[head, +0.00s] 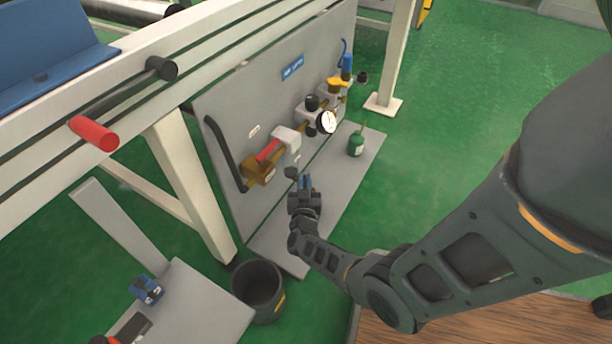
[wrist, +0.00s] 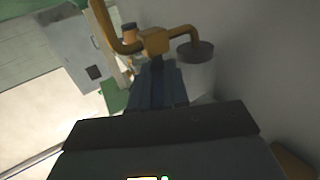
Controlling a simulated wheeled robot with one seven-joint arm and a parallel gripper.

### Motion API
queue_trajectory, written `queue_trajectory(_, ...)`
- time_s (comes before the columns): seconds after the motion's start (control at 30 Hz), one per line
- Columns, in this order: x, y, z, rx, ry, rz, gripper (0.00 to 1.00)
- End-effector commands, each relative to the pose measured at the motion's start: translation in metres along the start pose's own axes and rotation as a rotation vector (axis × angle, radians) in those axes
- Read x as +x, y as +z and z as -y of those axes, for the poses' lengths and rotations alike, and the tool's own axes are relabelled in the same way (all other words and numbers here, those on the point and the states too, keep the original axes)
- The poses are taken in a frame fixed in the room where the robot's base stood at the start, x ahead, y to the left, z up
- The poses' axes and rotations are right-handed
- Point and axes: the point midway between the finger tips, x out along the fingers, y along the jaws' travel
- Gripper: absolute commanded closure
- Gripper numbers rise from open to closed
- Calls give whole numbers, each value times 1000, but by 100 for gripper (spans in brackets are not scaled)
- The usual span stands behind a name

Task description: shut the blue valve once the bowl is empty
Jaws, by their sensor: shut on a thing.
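My gripper (head: 306,185) is low in front of the grey panel, below and a little right of the pale bowl (head: 287,139). A blue part shows at its fingertips, which I take to be the blue valve's handle. In the wrist view my gripper (wrist: 157,75) has its slate-blue fingers together, close to a brass fitting (wrist: 156,41); the handle is mostly hidden. A brass pipe runs from this fitting to the bowl's dark cap; the pale bowl also shows there (wrist: 194,76). I cannot tell whether liquid is in the bowl.
The panel (head: 225,100) carries a red-levered brass valve (head: 258,170), a gauge (head: 326,122) and an upper blue fitting (head: 346,66). A green bottle (head: 356,145) stands on the base plate (head: 365,160). A dark bucket (head: 258,290) stands on the floor near my arm. Green floor lies clear at right.

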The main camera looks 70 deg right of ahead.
Motion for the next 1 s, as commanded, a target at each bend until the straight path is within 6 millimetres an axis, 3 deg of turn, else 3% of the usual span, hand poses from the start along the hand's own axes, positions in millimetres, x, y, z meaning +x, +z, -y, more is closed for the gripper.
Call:
queue_trajectory(0.5, 2, 0, 10, 4, 407, -5, 100)
queue_trajectory(1.0, 3, -2, 10, 2, 533, -7, 100)
